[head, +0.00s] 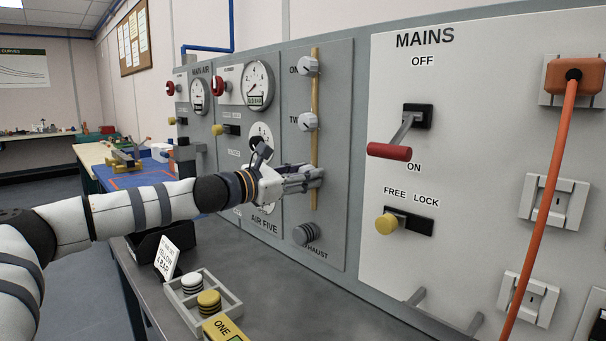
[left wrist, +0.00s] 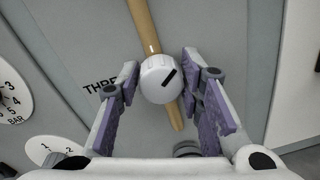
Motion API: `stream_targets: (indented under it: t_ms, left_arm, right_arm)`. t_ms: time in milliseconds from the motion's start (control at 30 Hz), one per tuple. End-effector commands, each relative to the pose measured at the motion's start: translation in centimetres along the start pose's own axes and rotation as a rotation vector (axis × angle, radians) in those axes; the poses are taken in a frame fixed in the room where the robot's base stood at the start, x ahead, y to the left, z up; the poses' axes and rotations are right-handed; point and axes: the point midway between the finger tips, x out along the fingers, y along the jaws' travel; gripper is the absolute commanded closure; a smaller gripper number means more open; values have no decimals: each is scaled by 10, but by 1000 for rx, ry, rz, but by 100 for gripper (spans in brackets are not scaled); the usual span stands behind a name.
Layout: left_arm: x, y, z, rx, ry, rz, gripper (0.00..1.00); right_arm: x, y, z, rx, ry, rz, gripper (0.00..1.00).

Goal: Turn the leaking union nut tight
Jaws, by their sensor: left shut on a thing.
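A brass pipe (head: 315,100) runs down the panel. Two white round union nuts with dark marks sit on it: the top one (head: 308,67) and the second (head: 308,121), labelled ONE and TWO in part. My left gripper (head: 315,178) is at the third nut, which its fingers mostly hide in the head view. In the left wrist view this white nut (left wrist: 159,80) has a black slanted mark and sits between the fingers of my left gripper (left wrist: 160,85), beside a label reading "THRE". The gripper is shut on it. My right gripper is in neither view.
A grey exhaust knob (head: 306,233) sits below the pipe. Round gauges (head: 258,84) are to the left. The MAINS panel has a red-handled lever (head: 390,151), a yellow knob (head: 387,223) and an orange cable (head: 545,200). A tray (head: 232,299) with striped pieces stands on the bench.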

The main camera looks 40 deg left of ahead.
Motion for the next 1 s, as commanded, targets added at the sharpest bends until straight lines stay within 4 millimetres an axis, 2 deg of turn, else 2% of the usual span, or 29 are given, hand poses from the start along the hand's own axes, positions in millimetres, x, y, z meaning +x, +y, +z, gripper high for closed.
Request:
stream_targets:
  t_ms: [1000]
  left_arm:
    - [0, -2, 0, 915, 47, -8, 94]
  right_arm:
    - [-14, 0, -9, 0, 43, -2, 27]
